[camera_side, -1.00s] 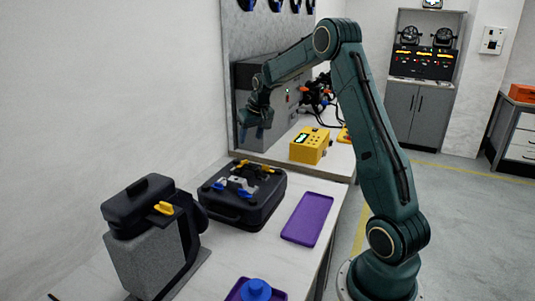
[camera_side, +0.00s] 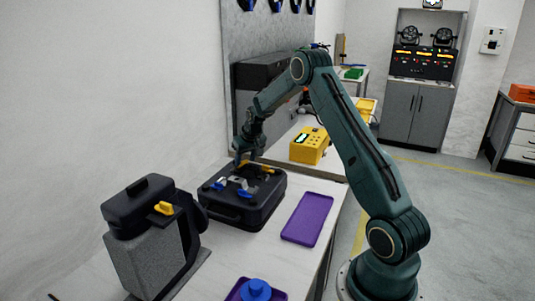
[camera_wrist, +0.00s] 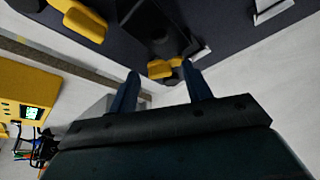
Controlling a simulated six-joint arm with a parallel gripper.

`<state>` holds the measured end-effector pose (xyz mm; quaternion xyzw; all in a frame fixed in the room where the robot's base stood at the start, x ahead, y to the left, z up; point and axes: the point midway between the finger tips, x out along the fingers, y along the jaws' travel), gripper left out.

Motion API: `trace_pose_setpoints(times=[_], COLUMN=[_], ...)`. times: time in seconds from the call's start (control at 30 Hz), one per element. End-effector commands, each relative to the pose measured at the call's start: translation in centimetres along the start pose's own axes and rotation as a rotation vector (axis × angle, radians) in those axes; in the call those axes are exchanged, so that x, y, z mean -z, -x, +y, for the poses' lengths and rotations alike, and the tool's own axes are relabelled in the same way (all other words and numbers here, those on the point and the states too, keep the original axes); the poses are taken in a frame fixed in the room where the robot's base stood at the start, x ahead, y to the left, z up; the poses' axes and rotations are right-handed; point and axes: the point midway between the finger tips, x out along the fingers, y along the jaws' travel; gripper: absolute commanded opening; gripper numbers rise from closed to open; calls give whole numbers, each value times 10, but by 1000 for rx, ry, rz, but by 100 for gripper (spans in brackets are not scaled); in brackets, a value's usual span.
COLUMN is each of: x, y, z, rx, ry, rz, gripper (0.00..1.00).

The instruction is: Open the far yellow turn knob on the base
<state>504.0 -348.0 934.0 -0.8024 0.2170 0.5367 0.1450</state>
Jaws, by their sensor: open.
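The base (camera_side: 238,211) is a dark, case-like body on the white bench in the side view, with yellow and blue parts on top. My gripper (camera_side: 241,160) is open, pointing down at the base's far side. In the wrist view its two fingers (camera_wrist: 161,80) are apart, with a yellow knob (camera_wrist: 160,69) showing between and just beyond their tips. Contact with that knob cannot be told. A second yellow knob (camera_wrist: 80,18) is at the upper left of the wrist view. In the side view a yellow knob (camera_side: 267,170) shows right of the gripper, which partly hides the far edge.
A grey speaker-like unit with a yellow knob (camera_side: 164,208) stands in front of the base. A purple tray (camera_side: 307,219) lies to its right. A yellow box (camera_side: 309,146) and a grey cabinet (camera_side: 262,77) stand behind. The bench between base and purple tray is clear.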

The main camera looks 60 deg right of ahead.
Motion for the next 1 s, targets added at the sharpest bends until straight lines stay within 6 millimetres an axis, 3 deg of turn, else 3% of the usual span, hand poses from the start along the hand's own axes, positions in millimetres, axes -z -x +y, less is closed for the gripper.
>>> trace_pose_setpoints(times=[0.27, 0.5, 1.0], x=[0, 0, 0], y=[-1, -1, 0], z=[0, 0, -1], rx=[0, 0, -31], ry=[0, 0, -76], rz=[1, 0, 1], gripper=[49, 4, 4])
